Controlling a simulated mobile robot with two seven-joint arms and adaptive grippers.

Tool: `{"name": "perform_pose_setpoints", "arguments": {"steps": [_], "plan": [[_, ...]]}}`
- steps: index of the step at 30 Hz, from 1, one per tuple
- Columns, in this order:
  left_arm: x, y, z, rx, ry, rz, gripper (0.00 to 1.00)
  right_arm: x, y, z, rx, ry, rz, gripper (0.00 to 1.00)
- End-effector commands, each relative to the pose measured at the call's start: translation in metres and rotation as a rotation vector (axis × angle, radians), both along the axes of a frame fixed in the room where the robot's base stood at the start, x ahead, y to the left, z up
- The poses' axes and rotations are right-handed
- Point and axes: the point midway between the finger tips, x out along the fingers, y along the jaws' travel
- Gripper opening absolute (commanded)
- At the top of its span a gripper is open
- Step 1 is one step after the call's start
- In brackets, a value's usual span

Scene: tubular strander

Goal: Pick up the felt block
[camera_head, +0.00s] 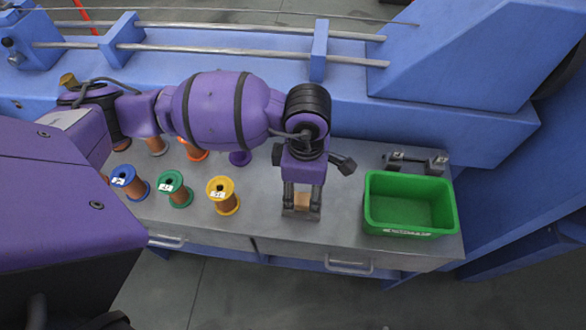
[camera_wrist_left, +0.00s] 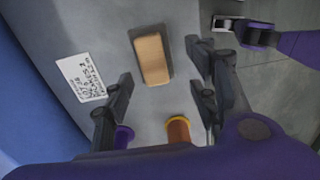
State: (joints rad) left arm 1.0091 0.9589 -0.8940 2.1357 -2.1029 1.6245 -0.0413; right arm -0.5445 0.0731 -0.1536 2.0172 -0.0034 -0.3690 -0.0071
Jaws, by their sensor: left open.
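The felt block (camera_head: 302,199) is a tan rectangular block. In the head view it shows between the fingers of my left gripper (camera_head: 301,208), partly hidden by them. In the left wrist view the block (camera_wrist_left: 152,60) lies flat and slightly tilted on the grey tabletop (camera_wrist_left: 110,28). My left gripper (camera_wrist_left: 161,82) is open, with its fingers spread to either side and nothing held. The block shows beyond the fingertips, apart from them.
A green bin (camera_head: 410,228) stands to the right of the block. Yellow (camera_head: 223,195), green (camera_head: 174,188) and blue (camera_head: 130,182) spools stand to the left. A white card (camera_wrist_left: 80,79) lies near the block. Blue machinery (camera_head: 445,130) rises behind the table; drawer handles line its front.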

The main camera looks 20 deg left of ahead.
Motion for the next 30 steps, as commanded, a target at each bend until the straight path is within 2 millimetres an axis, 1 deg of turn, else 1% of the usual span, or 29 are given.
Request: {"name": "perform_pose_setpoints", "arguments": {"steps": [2,9,15,18,21,26,28,30], "plan": [[0.006,0.003,-0.003,0.018,-0.017,-0.004,0.53,-0.003,-0.001,-0.001,-0.002,0.006,0.000,0.40],[0.008,0.004,-0.030,0.019,-0.018,-0.002,0.53,-0.012,-0.003,-0.004,-0.005,0.025,-0.003,0.40],[0.012,0.005,-0.060,0.016,-0.016,-0.002,0.53,-0.011,-0.003,-0.002,-0.005,0.023,-0.004,0.40],[0.012,0.004,-0.070,0.015,-0.016,-0.003,0.53,-0.011,-0.003,-0.002,-0.005,0.022,-0.004,0.40],[0.012,0.004,-0.073,0.015,-0.016,-0.004,0.53,-0.011,-0.003,-0.002,-0.004,0.021,-0.005,0.40],[0.011,0.005,-0.074,0.015,-0.016,-0.003,0.53,-0.011,-0.003,-0.001,-0.004,0.020,-0.004,0.40],[0.011,0.005,-0.074,0.015,-0.016,-0.003,0.47,-0.010,-0.003,-0.001,-0.004,0.019,-0.003,0.40],[0.011,0.005,-0.074,0.015,-0.016,-0.003,0.37,-0.010,-0.003,-0.001,-0.004,0.018,-0.003,0.40]]}}
